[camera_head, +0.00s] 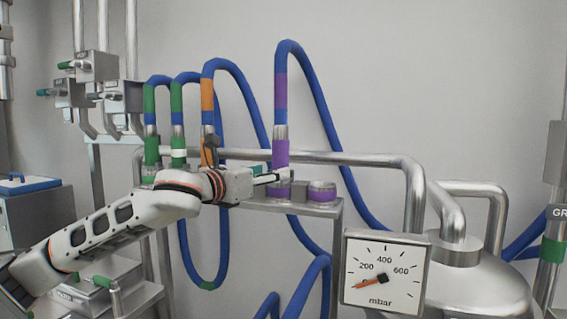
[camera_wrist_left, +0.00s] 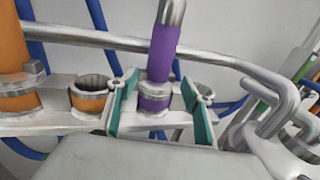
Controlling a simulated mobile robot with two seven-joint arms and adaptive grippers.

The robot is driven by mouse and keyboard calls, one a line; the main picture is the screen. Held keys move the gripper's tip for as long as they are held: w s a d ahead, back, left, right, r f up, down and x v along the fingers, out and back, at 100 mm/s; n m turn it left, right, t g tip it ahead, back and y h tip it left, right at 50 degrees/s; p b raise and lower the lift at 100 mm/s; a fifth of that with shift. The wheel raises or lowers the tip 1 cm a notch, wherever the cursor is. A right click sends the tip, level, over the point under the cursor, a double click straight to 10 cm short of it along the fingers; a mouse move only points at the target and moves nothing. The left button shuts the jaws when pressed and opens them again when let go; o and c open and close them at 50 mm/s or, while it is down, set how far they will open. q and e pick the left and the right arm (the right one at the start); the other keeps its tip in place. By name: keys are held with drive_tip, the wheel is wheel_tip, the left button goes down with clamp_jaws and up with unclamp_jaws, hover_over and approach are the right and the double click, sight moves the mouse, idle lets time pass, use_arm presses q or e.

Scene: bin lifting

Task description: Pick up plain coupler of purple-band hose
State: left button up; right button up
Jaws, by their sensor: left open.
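The purple-band hose (camera_head: 281,92) is blue and arches down to a coupler (camera_head: 281,152) with a silver top and a plain purple sleeve. The coupler stands upright in a socket on the metal rail. In the left wrist view the purple sleeve (camera_wrist_left: 163,52) sits above a silver ring and a purple socket ring (camera_wrist_left: 154,104). My left gripper (camera_head: 268,180) is at the coupler's base. In the left wrist view its teal fingers (camera_wrist_left: 160,108) are open, one on each side of the coupler's lower part, with gaps visible. My right gripper is not in view.
An empty purple-ringed socket (camera_head: 322,191) is just right of the coupler. An orange-band hose (camera_head: 208,95) and two green-band hoses stand to the left. An empty orange-ringed socket (camera_wrist_left: 90,95) is beside the left finger. A pipe (camera_head: 350,159) runs behind; a gauge (camera_head: 384,275) is front right.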

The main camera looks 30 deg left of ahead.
sight(276, 167)
use_arm(q)
drive_tip(key=shift+w+a+r+p, duration=0.1)
drive_tip(key=shift+w+p, duration=0.1)
drive_tip(key=shift+w, duration=0.85)
drive_tip(key=shift+w+d+r+p, duration=0.1)
drive_tip(key=shift+w+p, duration=0.15)
drive_tip(key=shift+w, duration=0.8)
drive_tip(key=shift+w+a+r+p, duration=0.1)
drive_tip(key=shift+w+p, duration=0.1)
drive_tip(key=shift+w, duration=0.85)
clamp_jaws()
